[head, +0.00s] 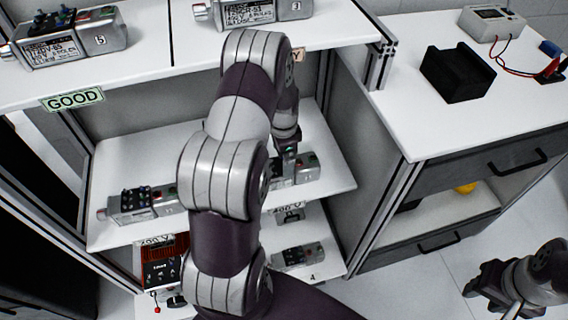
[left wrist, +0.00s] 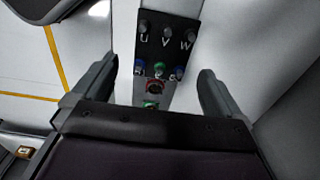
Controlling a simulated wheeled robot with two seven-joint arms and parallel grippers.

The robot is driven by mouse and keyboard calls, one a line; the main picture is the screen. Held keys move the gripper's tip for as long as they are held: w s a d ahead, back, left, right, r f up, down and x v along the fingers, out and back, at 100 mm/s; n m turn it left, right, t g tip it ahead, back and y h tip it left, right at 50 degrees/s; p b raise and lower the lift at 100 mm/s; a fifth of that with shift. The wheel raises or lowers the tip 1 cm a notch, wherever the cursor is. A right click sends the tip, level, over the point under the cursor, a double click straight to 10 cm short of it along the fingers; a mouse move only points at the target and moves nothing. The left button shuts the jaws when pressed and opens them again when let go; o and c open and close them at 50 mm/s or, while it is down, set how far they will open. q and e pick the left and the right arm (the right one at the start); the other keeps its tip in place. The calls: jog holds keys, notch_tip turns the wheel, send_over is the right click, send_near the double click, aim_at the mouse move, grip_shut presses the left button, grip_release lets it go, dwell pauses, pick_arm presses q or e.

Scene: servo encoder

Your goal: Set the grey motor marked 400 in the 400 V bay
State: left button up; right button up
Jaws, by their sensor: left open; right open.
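Several grey motors with black terminal blocks are in the head view; no 400 marking is surely legible on any. One motor (head: 302,169) lies on the middle shelf, partly hidden by my left arm. My left gripper (head: 287,143) is at it, mostly hidden in the head view. In the left wrist view a motor's black terminal block (left wrist: 166,48), lettered U V W, lies between the open fingers of my left gripper (left wrist: 152,88), with visible gaps at both sides. My right gripper (head: 478,282) is open and empty at the lower right.
Another motor (head: 140,203) lies left on the middle shelf (head: 115,165). Motors 5 (head: 75,40) and 3 (head: 250,12) stand on the top shelf above a GOOD sign (head: 72,99). A lower-shelf motor (head: 298,256) sits at right.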

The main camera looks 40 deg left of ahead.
pick_arm(q)
jog(key=s+d+r+n+t, duration=0.1)
jog(key=s+d+r+n, duration=0.6)
jog(key=s+d+r, duration=0.6)
jog(key=d, duration=0.3)
jog(key=shift+d+r+n, duration=0.2)
jog(key=shift+d+n, duration=0.1)
